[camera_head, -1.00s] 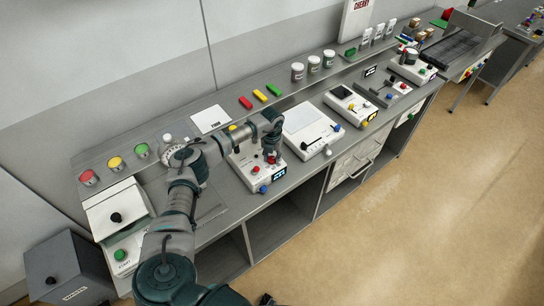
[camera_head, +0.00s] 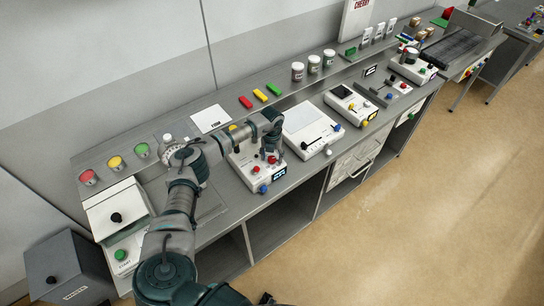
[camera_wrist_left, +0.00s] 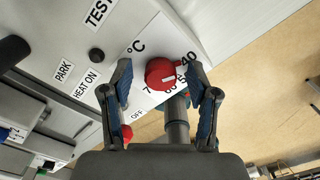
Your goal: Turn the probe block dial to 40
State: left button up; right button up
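The probe block (camera_head: 245,174) is a white box with red and blue controls on the bench in the head view. In the left wrist view its red dial (camera_wrist_left: 160,72) is round with a white mark pointing right, near a partly hidden number between 40 and 60. The label 40 (camera_wrist_left: 190,58) is at its upper right. My left gripper (camera_head: 271,151) is over the block. In the left wrist view its fingers (camera_wrist_left: 160,80) are open, one on each side of the dial; whether they touch it I cannot tell. My right gripper is not in view.
A white device (camera_head: 309,130) stands close to the right of the block. A small red control (camera_wrist_left: 125,131) is below the dial near the OFF label. Open floor (camera_head: 430,200) lies in front.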

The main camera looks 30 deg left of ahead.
aim_at(272, 157)
pick_arm(q)
jog(key=shift+r, duration=0.1)
notch_tip(272, 157, up, 12)
jog(key=shift+f, duration=0.2)
jog(key=shift+a, duration=0.1)
dwell(0.5)
